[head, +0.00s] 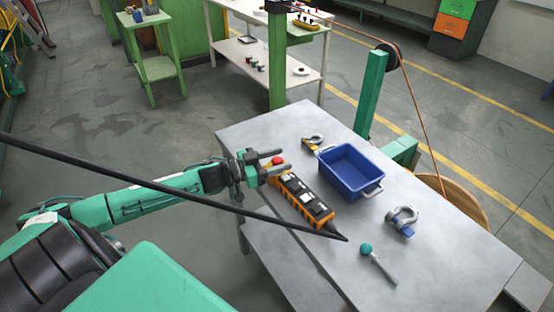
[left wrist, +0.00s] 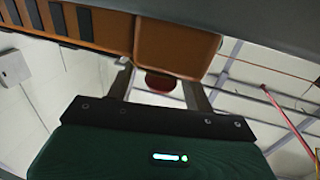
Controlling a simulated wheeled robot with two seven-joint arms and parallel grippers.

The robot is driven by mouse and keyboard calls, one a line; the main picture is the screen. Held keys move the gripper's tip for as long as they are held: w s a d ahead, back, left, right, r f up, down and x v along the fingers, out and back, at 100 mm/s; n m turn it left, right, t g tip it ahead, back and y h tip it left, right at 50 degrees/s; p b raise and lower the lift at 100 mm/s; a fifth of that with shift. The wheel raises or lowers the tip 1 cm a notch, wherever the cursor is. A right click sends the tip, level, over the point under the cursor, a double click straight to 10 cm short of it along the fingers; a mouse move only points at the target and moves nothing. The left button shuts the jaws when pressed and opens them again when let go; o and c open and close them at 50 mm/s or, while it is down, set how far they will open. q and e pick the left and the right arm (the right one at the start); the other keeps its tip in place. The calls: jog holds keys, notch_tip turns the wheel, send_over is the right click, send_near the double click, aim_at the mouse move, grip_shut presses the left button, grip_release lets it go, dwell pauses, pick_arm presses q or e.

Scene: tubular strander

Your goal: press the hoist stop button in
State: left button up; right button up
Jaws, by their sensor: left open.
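The hoist pendant (head: 303,198) is an orange box with several grey and black buttons, lying on the grey table. Its red stop button (head: 278,160) sits at the end closest to my left gripper. My left gripper (head: 275,172) is open at that end, with the red button showing between or just above its fingers. In the left wrist view, the red button (left wrist: 160,82) shows between the two spread fingers, below the orange pendant body (left wrist: 175,45). Whether anything touches the button cannot be told. My right gripper is not in view.
A blue bin (head: 351,170) stands on the table (head: 330,285), with shackles (head: 402,221) and a teal-headed tool (head: 377,262) nearby. A black cable or rod (head: 180,190) crosses in front of my left arm and ends near the pendant. The table's near part is clear.

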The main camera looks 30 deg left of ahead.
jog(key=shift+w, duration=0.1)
pick_arm(q)
jog(key=shift+c, duration=1)
grip_shut()
jog(key=shift+f, duration=0.2)
jog(key=shift+f+p, duration=0.25)
jog(key=shift+p, duration=0.1)
jog(key=shift+f, duration=0.1)
jog(key=shift+o, duration=1)
grip_release()
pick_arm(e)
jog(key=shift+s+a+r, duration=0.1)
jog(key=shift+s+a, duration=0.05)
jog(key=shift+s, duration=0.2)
